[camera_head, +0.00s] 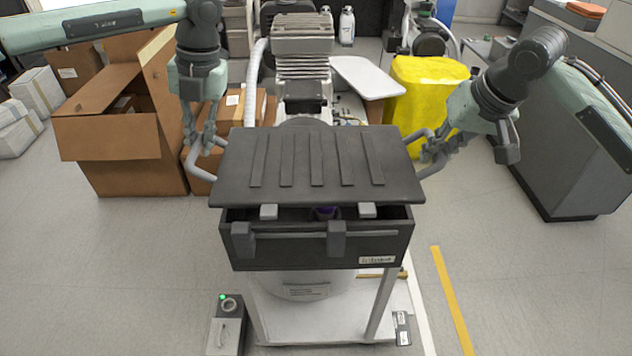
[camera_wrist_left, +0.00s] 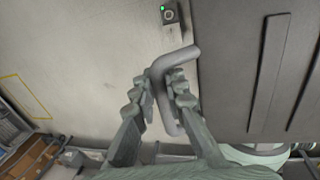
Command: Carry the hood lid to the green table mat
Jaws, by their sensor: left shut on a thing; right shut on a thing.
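The hood lid (camera_head: 318,190) is a dark grey panel with several raised slats. My left gripper (camera_head: 206,146) is shut on the lid's left bent handle (camera_head: 197,174). In the left wrist view, my left gripper (camera_wrist_left: 163,92) has its fingers around that handle (camera_wrist_left: 180,55), with the lid (camera_wrist_left: 235,70) to the right. My right gripper (camera_head: 432,150) is shut on the right handle (camera_head: 436,168). I see no green table mat.
Open cardboard boxes (camera_head: 110,130) stand at the left. A yellow-covered thing (camera_head: 425,90) is behind at the right, and a grey cabinet (camera_head: 565,150) is further right. A small grey box with a green light (camera_head: 228,330) is on the floor in front. Floor at the front left is clear.

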